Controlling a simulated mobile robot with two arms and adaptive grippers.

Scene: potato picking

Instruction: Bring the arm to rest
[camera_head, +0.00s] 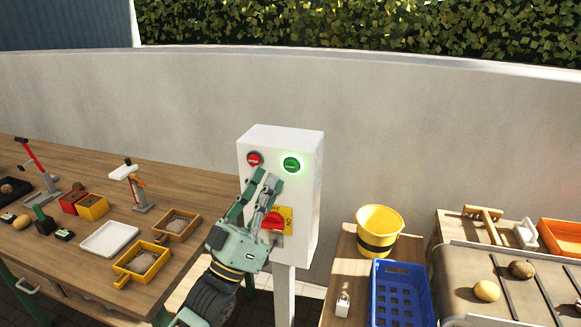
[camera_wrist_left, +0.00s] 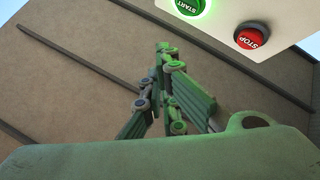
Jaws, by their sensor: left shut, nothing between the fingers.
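My left gripper (camera_head: 266,180) is shut and empty in front of the white control box (camera_head: 309,190), its fingertips just below the two buttons. In the left wrist view its fingers (camera_wrist_left: 165,48) meet at the tips. The green START button (camera_head: 291,165) is lit with a glowing ring; it also shows in the left wrist view (camera_wrist_left: 190,5). The red STOP button (camera_head: 254,159) is to its left. It also shows in the left wrist view (camera_wrist_left: 252,37). A red switch on a yellow plate (camera_head: 286,213) is partly behind the gripper. My right gripper is not in view.
A wooden table (camera_head: 180,180) on the left bears trays, boxes and tools. On the right are a yellow bucket (camera_head: 380,222), a blue crate (camera_head: 401,268), and a conveyor (camera_head: 460,272) with potatoes (camera_head: 487,291). A wall (camera_head: 180,95) stands behind.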

